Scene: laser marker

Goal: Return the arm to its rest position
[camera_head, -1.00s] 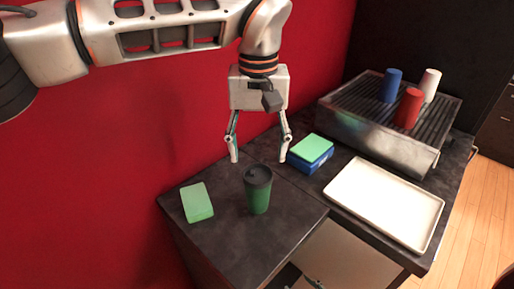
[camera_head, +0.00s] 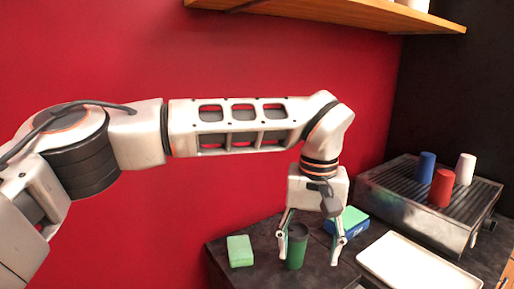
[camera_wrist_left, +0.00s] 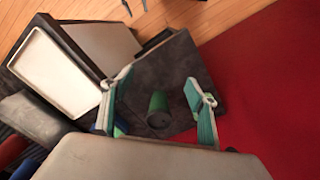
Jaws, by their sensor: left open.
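My left gripper (camera_head: 310,247) hangs fingers down from my left arm, open and empty. In the head view its fingertips overlap the dark green lidded cup (camera_head: 295,252), which stands upright on the dark counter. In the left wrist view the cup (camera_wrist_left: 158,108) shows between the two open fingers (camera_wrist_left: 155,108), farther off, with bare counter around it. I see no contact with it. My right gripper is not in view.
A green block (camera_head: 240,251) lies left of the cup. A green-topped blue box (camera_head: 353,219) is behind the right finger. A white tray (camera_head: 420,264) and a ridged metal machine (camera_head: 420,205) with blue, red and white cups stand right. A wooden shelf (camera_head: 350,12) is above.

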